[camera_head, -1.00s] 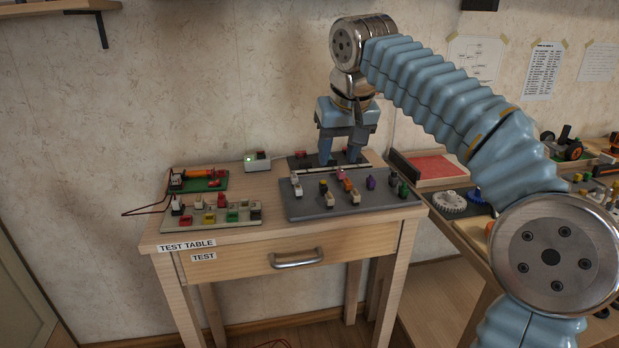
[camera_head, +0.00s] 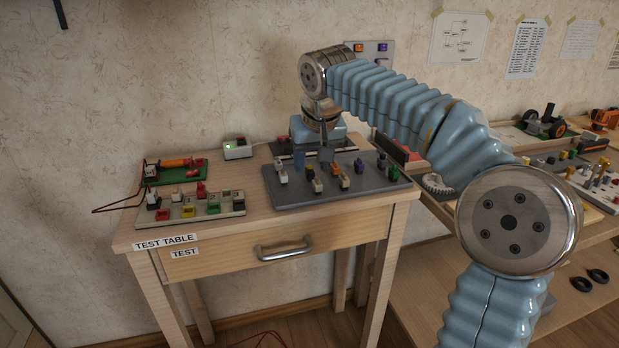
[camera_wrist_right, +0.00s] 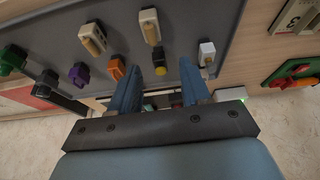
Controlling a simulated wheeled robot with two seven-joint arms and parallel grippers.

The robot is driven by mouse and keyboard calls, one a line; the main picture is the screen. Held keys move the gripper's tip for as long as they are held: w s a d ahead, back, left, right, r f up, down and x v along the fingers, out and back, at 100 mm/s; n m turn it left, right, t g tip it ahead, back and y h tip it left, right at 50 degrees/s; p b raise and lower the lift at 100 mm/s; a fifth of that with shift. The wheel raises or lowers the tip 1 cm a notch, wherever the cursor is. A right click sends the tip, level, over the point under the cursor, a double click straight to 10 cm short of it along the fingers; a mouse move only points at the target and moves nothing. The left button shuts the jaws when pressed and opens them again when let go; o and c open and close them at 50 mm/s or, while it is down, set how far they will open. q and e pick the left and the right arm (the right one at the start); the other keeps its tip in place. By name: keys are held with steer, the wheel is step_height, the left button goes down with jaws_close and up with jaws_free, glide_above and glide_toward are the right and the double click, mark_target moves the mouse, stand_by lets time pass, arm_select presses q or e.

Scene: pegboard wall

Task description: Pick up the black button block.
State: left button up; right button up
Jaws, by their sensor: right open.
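In the right wrist view the same block (camera_wrist_right: 160,72) shows between the two blue fingers. My right gripper (camera_head: 313,158) is open, its fingers over the rear part of the grey board. In the wrist view the gripper (camera_wrist_right: 161,67) has one finger on each side of the block, and I see no contact. My left gripper is not in view.
Close by on the board stand a white block (camera_wrist_right: 206,52), an orange block (camera_wrist_right: 116,68), a purple block (camera_wrist_right: 79,74) and a green block (camera_wrist_right: 12,60). Two beige-topped blocks (camera_head: 345,181) stand nearer the front. A pale tray (camera_head: 225,210) of coloured blocks lies left.

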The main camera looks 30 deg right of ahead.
steer(key=shift+x, duration=1.15)
steer(key=shift+c, duration=0.2)
jaws_close()
steer(key=shift+r, duration=0.15)
